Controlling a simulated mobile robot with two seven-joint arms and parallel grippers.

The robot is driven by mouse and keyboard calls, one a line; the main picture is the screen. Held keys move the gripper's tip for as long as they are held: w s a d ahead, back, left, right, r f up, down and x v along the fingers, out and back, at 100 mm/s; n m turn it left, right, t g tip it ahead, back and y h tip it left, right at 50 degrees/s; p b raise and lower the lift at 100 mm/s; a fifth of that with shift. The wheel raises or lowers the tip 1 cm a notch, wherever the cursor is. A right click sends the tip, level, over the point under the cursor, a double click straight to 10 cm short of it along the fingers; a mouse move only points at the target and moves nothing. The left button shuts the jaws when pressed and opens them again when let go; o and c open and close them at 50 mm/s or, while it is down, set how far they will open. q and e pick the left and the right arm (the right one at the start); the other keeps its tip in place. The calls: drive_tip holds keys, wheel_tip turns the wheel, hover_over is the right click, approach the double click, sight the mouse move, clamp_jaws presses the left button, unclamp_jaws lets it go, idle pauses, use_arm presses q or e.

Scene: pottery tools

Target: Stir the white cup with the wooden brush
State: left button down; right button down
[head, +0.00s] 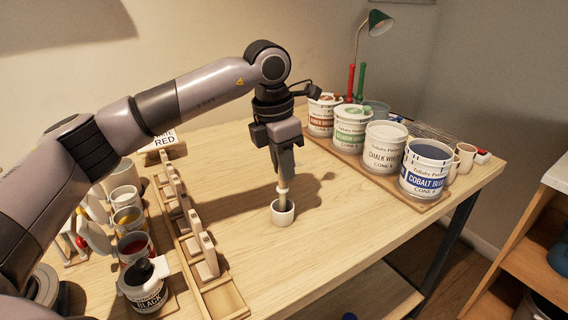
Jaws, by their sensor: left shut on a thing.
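The small white cup (283,214) stands upright on the wooden table in the head view. My left gripper (284,172) points down above the cup and is shut on the wooden brush (282,198). The brush is upright, with its lower end inside the cup opening. The brush tip is hidden by the cup's wall, and its upper part is hidden between the fingers. My right gripper does not show.
Several paint tubs stand in a row on a board at the right, including a cobalt blue tub (426,169). A wooden rack (215,297) and several paint pots stand at the left. A green lamp (379,22) is at the back. The table around the cup is clear.

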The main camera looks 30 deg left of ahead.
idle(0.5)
use_arm(q)
drive_tip(key=shift+r+p, duration=2.15)
drive_tip(key=shift+r, duration=0.7)
drive_tip(key=shift+f, duration=0.1)
